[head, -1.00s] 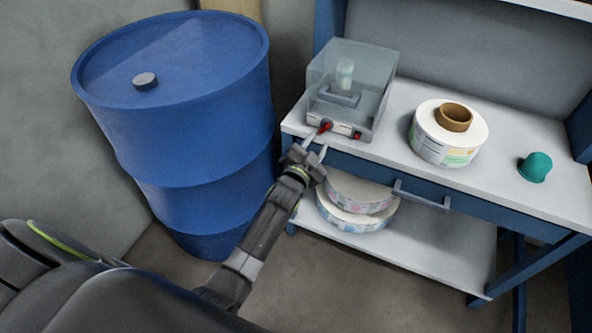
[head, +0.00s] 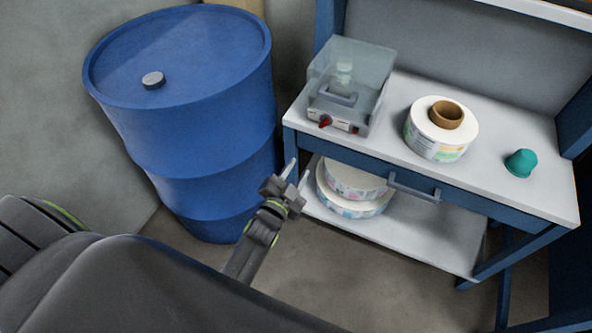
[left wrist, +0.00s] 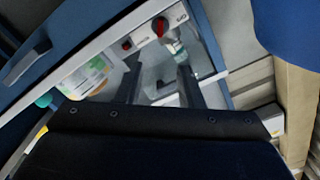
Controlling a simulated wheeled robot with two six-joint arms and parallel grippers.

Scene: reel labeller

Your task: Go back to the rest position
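My left gripper (head: 297,172) is in front of the workbench's left front edge, below the labeller and apart from it. Its two fingers are spread with nothing between them. The left wrist view also shows the open fingers (left wrist: 160,88). The reel labeller (head: 350,90), a small box with a clear cover, stands at the left end of the bench top. A red knob (head: 325,121) is on its front, and it also shows in the left wrist view (left wrist: 160,27). My right gripper is in neither view.
A large blue drum (head: 185,110) stands left of the bench. A label reel (head: 441,132) and a teal cup-shaped thing (head: 521,163) are on the bench top (head: 490,120). More reels (head: 352,205) lie on the lower shelf (head: 420,238). The floor in front is clear.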

